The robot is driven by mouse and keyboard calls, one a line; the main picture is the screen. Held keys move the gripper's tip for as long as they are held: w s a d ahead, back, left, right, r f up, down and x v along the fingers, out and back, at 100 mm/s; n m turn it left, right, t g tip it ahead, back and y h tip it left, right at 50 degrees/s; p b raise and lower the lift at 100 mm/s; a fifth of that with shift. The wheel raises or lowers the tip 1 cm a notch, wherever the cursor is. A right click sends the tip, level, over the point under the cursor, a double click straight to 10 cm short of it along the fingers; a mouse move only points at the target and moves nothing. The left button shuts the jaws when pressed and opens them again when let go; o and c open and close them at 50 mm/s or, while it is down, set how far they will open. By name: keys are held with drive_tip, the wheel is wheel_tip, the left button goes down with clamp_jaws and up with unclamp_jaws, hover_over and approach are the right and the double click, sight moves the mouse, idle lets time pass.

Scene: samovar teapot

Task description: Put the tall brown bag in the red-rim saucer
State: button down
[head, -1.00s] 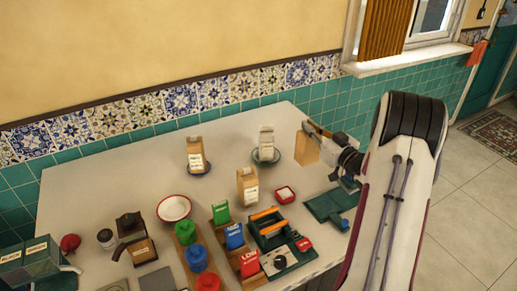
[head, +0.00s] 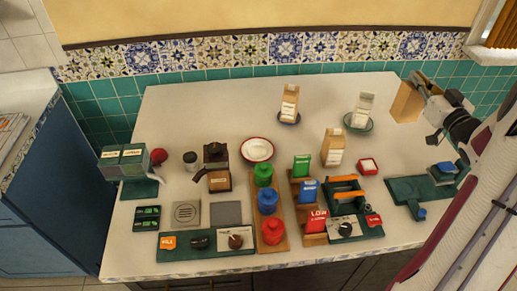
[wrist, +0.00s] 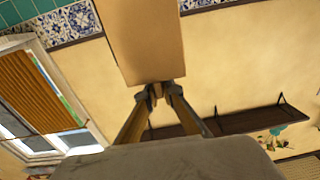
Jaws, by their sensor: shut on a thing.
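A tall plain brown bag (head: 406,102) is in my gripper (head: 425,85) at the back right of the counter, right of the other bags. In the wrist view the bag (wrist: 146,38) fills the top middle, and my gripper (wrist: 160,92) is shut on its near edge. The bag looks held up, slightly tilted; I cannot tell its exact height. The white saucer with a red rim (head: 257,140) lies empty at mid-counter, well to the left of the bag and nearer the front.
A labelled brown bag (head: 290,104) stands on a blue saucer, and a pale bag (head: 362,108) on a green saucer. Another labelled bag (head: 333,147) stands right of the red-rim saucer. A grinder (head: 216,168) and a green canister (head: 264,174) are close to that saucer.

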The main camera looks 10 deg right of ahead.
drive_tip(key=w+a+n+y, duration=0.2)
drive_tip(key=w+a, duration=0.2)
drive_tip(key=a, duration=1.3)
drive_tip(key=w+a+n+y, duration=0.1)
drive_tip(key=w+a+y, duration=0.25)
drive_tip(key=a, duration=1.35)
drive_tip(key=s+a+n+g, duration=0.1)
drive_tip(key=a, duration=1)
drive_tip(key=shift+y, duration=0.35)
drive_tip(key=shift+d+f, duration=0.15)
drive_tip(key=shift+f, duration=1.1)
drive_tip(key=shift+d+f, duration=0.15)
drive_tip(key=shift+f, duration=1.2)
drive_tip(key=shift+f, duration=2.85)
